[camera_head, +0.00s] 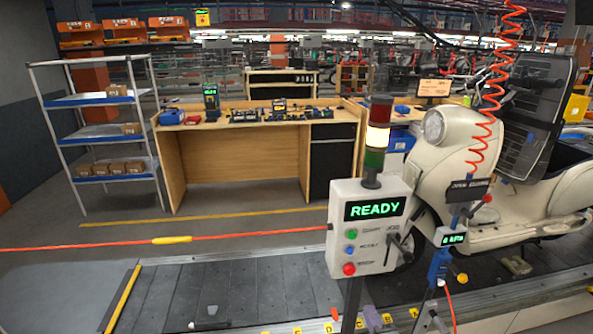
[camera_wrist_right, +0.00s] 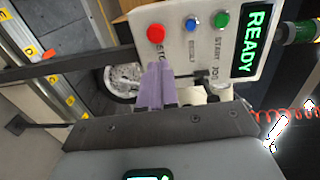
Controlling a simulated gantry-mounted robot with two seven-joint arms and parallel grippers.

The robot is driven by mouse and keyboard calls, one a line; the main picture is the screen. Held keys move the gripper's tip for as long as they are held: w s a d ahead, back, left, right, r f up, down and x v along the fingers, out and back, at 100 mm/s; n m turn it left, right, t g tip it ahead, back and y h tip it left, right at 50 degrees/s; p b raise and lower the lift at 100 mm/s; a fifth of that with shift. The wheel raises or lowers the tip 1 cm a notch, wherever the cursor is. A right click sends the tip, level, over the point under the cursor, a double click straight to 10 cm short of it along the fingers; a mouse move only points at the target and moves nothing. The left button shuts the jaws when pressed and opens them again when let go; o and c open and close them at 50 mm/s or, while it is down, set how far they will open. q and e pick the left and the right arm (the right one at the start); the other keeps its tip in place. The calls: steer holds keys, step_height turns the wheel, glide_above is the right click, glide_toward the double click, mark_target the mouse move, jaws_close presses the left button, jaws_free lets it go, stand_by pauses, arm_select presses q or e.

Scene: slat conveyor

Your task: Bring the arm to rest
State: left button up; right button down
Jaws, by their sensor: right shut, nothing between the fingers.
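My right gripper (camera_head: 372,318) shows at the bottom edge of the head view as pale purple fingertips, just below and in front of the control box. In the right wrist view its purple fingers (camera_wrist_right: 158,86) are together and empty. The control box (camera_head: 371,238) reads READY and has green, blue and red buttons; it also shows in the wrist view (camera_wrist_right: 185,40), beyond the fingers. A small pale tip at the bottom left of the head view looks like my left gripper (camera_head: 211,311); its jaws are too small to read.
A cream scooter (camera_head: 465,150) stands on the slat conveyor (camera_head: 240,285) at the right. A red coiled hose (camera_head: 492,90) hangs before it, above a blue tool (camera_head: 438,266). A wooden workbench (camera_head: 250,160) and a shelf rack (camera_head: 105,135) stand behind an orange rope.

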steer(key=s+f+n+g, duration=0.25)
steer(key=s+f, duration=0.35)
steer(key=s, duration=0.4)
steer(key=s+f+n+g, duration=0.1)
steer(key=s+f+g, duration=0.2)
steer(key=s+f, duration=0.5)
steer(key=s+r+n+g+h, duration=0.1)
steer(key=s+r+n+g, duration=0.2)
steer(key=s+n+g, duration=0.9)
arm_select(q)
step_height(320, 180, up, 29)
steer(key=p, duration=2.9)
steer(key=shift+r, duration=0.2)
arm_select(e)
steer(key=s+r+n+t, duration=0.1)
steer(key=s+r+t, duration=0.1)
steer(key=r, duration=1.2)
steer(key=s+r+n+t, duration=0.2)
steer(key=s+r, duration=0.2)
steer(key=r, duration=1.1)
steer(key=shift+r, duration=0.2)
arm_select(q)
steer(key=shift+s, duration=0.1)
arm_select(e)
steer(key=shift+n, duration=0.25)
arm_select(q)
steer(key=shift+a, duration=0.15)
